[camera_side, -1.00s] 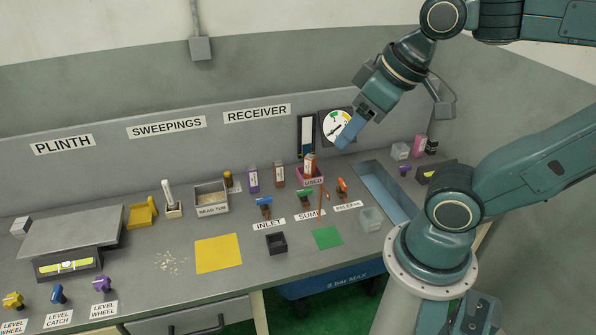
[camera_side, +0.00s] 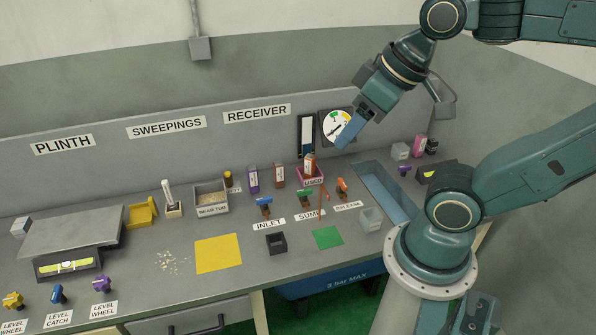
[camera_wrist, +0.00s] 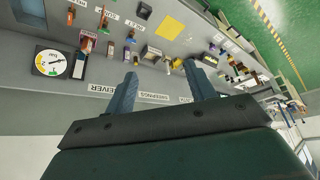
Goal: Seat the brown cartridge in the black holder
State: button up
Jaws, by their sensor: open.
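The brown cartridge (camera_side: 279,174) stands upright with a pale label at the back of the bench, right of a purple cartridge (camera_side: 253,179). The black holder (camera_side: 276,243) is a small square open-topped block in front of the INLET label. It looks empty. It also shows at the top of the wrist view (camera_wrist: 145,11). My gripper (camera_side: 347,136) is high above the bench, in front of the gauge, well apart from cartridge and holder. In the wrist view its two fingers (camera_wrist: 160,69) are spread with nothing between them.
A pink USED tray (camera_side: 311,181) holding an orange-brown cartridge stands right of the brown one. Blue, green and orange valve handles stand behind the INLET, SUMP and RELEASE labels. A bead tub (camera_side: 211,199) stands left. Yellow (camera_side: 218,254) and green (camera_side: 327,237) mats lie flat and clear.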

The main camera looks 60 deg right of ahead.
dwell(0.3)
jog(key=w+d+r+m+g, duration=0.1)
jog(key=w+d+m, duration=0.15)
jog(key=w, duration=0.35)
jog(key=w+d+r+m, duration=0.1)
jog(key=w+m, duration=0.3)
jog(key=w, duration=0.3)
jog(key=m+g+y, duration=0.1)
jog(key=m+y, duration=0.2)
jog(key=m, duration=1.8)
send_over(279, 163)
jog(key=s+d, duration=0.3)
notch_tip(279, 163, down, 32)
jog(key=shift+n, duration=0.25)
jog(key=x, duration=0.7)
jog(key=shift+s+a, duration=0.15)
jog(key=shift+x, duration=0.85)
jog(key=shift+f, duration=0.1)
